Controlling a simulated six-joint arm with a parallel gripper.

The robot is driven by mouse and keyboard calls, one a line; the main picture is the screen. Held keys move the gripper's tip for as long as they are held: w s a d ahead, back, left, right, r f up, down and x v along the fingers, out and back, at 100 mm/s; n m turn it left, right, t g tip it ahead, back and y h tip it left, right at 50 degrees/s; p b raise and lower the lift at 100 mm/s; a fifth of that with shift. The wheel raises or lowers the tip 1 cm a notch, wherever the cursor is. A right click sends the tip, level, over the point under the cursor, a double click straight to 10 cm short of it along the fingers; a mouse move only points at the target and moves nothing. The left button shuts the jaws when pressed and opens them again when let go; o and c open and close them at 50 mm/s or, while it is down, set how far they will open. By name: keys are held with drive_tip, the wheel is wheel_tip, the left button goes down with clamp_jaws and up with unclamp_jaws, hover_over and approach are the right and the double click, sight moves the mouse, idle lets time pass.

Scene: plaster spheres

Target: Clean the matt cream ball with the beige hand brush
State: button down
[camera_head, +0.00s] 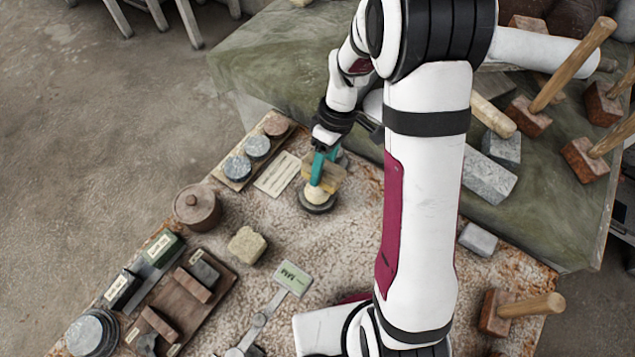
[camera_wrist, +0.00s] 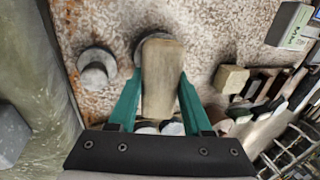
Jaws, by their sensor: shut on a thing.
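The matt cream ball (camera_head: 316,194) sits on a dark round stand (camera_head: 317,207) near the middle of the stone-like table. The beige hand brush (camera_head: 328,178) is between the teal fingers of my gripper (camera_head: 321,168), just above and behind the ball. The brush overlaps the ball's upper part; I cannot tell whether they touch. In the wrist view, the brush (camera_wrist: 162,80) is clamped between both fingers of my gripper (camera_wrist: 156,105). Behind it the dark stand (camera_wrist: 139,52) shows only partly, and the ball is mostly hidden.
In the wrist view, a second, greyish ball (camera_wrist: 97,70) stands on another ring to the left. A sponge-like block (camera_head: 247,245), a lidded pot (camera_head: 197,208) and a tray of round tins (camera_head: 238,167) lie left of the ball. Wooden mallets (camera_head: 560,80) lie at the right.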

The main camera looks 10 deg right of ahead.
drive_tip(key=shift+s+a+f, duration=0.1)
drive_tip(key=shift+f, duration=0.3)
drive_tip(key=shift+s+d, duration=0.75)
drive_tip(key=shift+d, duration=0.05)
drive_tip(key=shift+a, duration=0.1)
drive_tip(key=shift+w+a, duration=1.5)
drive_tip(key=shift+w, duration=0.05)
drive_tip(key=shift+s+d, duration=1.55)
drive_tip(key=shift+d, duration=0.05)
drive_tip(key=shift+w+a, duration=1.55)
drive_tip(key=shift+a, duration=0.05)
